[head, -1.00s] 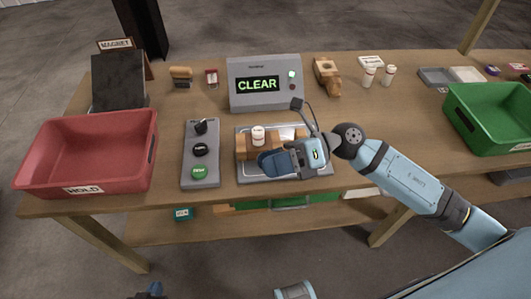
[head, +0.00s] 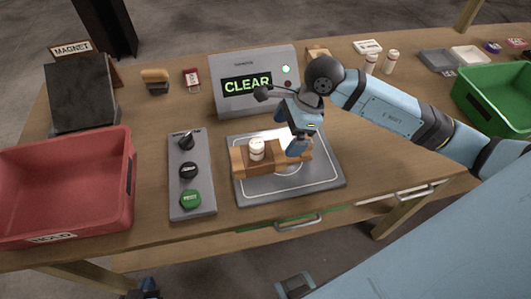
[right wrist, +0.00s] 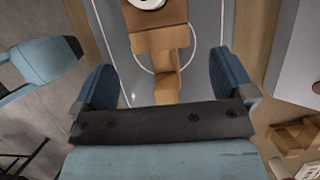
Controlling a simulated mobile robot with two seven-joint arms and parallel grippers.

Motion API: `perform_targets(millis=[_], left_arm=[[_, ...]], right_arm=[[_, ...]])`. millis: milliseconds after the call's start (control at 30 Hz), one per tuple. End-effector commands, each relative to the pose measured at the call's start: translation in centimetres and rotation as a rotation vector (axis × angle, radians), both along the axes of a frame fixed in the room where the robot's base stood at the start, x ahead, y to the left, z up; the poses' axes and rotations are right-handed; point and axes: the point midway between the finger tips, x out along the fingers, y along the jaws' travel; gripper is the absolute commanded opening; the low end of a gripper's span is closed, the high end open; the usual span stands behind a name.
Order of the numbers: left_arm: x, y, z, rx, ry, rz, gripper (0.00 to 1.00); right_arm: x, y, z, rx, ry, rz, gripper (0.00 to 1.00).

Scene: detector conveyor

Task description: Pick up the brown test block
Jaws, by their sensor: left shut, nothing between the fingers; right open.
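In the right wrist view the brown block (right wrist: 160,45) has a wide part and a narrower part reaching between the fingers. My right gripper (head: 297,147) points down at the block's right end, which it partly hides. It is open in the right wrist view (right wrist: 163,82), with gaps visible beside the block. My left gripper (head: 147,287) is shut and empty at the bottom edge, low in front of the table.
The detector (head: 258,105) reads CLEAR behind the plate. A button panel (head: 191,205) and red HOLD bin (head: 70,215) stand left. A green bin (head: 485,95) stands right. Another brown wooden piece (head: 317,53) is partly hidden behind my right arm. Drawer handles (head: 298,222) line the front edge.

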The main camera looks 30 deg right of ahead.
Motion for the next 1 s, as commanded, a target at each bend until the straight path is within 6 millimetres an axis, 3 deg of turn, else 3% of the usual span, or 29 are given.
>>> perform_targets(millis=[100, 367, 633, 967, 1000], left_arm=[[0.1, 0.0, 0.2, 0.000, -0.003, 0.000, 0.00], [0.6, 0.0, 0.7, 0.001, -0.015, -0.001, 0.00], [0.6, 0.0, 1.2, 0.005, -0.022, -0.003, 0.00], [0.5, 0.1, 1.0, 0.007, -0.022, -0.004, 0.00], [0.5, 0.1, 1.0, 0.007, -0.021, -0.004, 0.00]], right_arm=[[0.1, 0.8, -1.9, 0.003, 0.003, -0.001, 1.00], [0.3, 1.7, -3.7, 0.003, 0.001, 0.000, 1.00], [0.4, 3.3, -7.1, 0.003, 0.002, -0.002, 1.00], [0.5, 3.6, -7.8, 0.002, 0.000, 0.000, 1.00], [0.5, 3.6, -7.8, 0.002, 0.000, -0.001, 0.91]])
